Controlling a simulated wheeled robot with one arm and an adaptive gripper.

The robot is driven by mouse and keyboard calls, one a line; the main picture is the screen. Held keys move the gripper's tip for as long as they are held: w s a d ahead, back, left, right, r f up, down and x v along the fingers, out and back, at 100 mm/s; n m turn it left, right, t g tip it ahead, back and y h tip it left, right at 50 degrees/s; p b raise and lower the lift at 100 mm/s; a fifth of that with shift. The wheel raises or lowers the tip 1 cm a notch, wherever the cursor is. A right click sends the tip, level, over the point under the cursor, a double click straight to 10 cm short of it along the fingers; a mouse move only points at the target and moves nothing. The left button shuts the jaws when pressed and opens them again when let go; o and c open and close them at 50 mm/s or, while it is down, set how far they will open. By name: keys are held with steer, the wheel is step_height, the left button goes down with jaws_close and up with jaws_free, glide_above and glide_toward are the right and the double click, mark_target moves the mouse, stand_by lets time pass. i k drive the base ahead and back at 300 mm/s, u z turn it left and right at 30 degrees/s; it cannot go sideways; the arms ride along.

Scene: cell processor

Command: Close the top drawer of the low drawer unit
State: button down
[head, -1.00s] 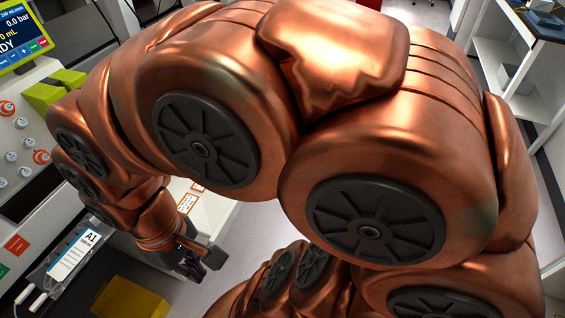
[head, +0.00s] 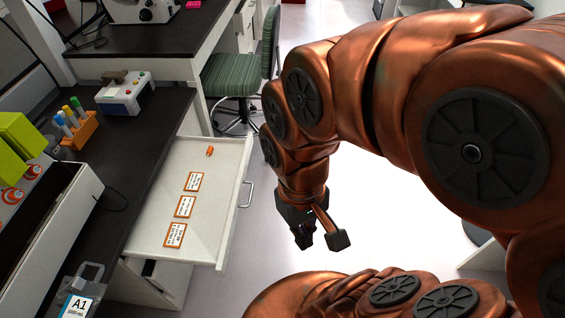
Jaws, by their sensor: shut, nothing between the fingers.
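The top drawer (head: 215,167) of the low drawer unit (head: 160,284) is pulled out from under the dark bench top. It is a white, shallow drawer with several orange-edged labels and a small orange item lying inside. Its metal handle (head: 247,194) is on the right-hand front panel. My gripper (head: 322,241) is shut and empty. In the picture it is to the right of the handle and a little lower, apart from the drawer. My copper arm reaches in from the right.
The dark bench top (head: 150,130) bears an orange tube rack (head: 78,132) and a small white device (head: 126,93). A green striped chair (head: 232,75) stands behind the drawer. A labelled bag (head: 78,303) is at the lower left. Pale floor is open around my gripper.

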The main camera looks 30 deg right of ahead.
mark_target(207, 240)
steer(key=z, duration=0.25)
steer(key=k, duration=1.05)
steer(key=u, duration=1)
steer(key=i, duration=0.95)
steer(key=z, duration=0.55)
